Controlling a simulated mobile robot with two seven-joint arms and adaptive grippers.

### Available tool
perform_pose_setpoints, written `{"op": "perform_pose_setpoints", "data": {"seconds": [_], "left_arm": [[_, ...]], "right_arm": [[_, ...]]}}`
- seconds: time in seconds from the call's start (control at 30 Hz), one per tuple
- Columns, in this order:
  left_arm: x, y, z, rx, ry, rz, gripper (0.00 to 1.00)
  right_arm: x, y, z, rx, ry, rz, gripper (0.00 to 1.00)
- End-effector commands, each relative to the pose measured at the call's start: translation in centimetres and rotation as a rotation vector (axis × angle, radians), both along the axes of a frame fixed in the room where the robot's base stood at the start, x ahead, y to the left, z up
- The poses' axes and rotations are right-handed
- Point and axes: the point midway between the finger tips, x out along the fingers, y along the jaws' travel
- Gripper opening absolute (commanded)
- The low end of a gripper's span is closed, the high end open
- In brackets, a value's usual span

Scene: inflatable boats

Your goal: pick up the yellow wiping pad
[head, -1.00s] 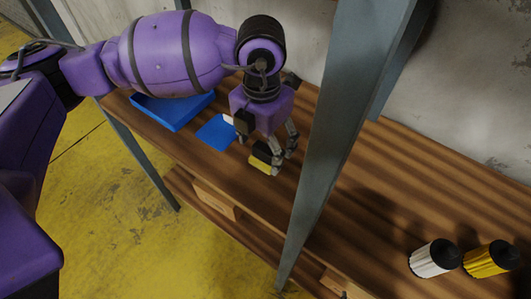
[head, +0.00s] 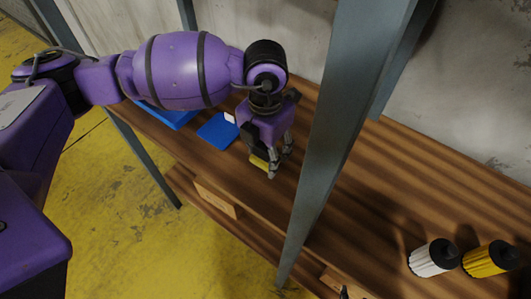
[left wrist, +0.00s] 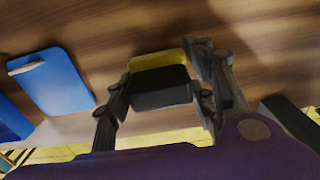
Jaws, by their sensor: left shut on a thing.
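The yellow wiping pad (head: 259,163) with a black upper part is at the front part of the wooden shelf in the head view, partly covered by my gripper. In the left wrist view the pad (left wrist: 160,64) sits between the two fingers, its black part towards the palm. My left gripper (head: 273,166) points down and is shut on the pad; its fingers (left wrist: 160,100) also show in the left wrist view. I cannot tell whether the pad is touching the shelf.
A blue flat piece (head: 217,131) with a white tag lies left of my gripper, near a blue box (head: 172,118). A grey post (head: 328,140) rises just right of the gripper. A white canister (head: 433,258) and a yellow canister (head: 489,259) stand at the right.

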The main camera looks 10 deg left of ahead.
Motion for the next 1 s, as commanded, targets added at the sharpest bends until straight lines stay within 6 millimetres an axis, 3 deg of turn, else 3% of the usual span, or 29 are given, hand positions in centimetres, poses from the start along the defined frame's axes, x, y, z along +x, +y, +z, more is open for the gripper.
{"op": "perform_pose_setpoints", "data": {"seconds": [0.27,0.53,0.87,1.0], "left_arm": [[0.1,0.0,0.3,-0.001,-0.002,0.000,0.24],[0.1,0.0,3.5,-0.001,-0.005,0.000,0.24],[-5.2,-0.5,9.5,-0.001,-0.006,-0.004,0.24],[-8.3,-0.8,10.6,-0.001,-0.003,-0.005,0.24]], "right_arm": [[-0.1,0.0,0.0,-0.001,0.001,-0.001,0.40],[0.0,0.0,0.1,-0.001,-0.001,-0.001,0.40],[0.3,0.0,0.5,0.001,-0.004,0.000,0.40],[0.1,0.1,0.4,0.003,-0.001,0.000,0.40]]}}
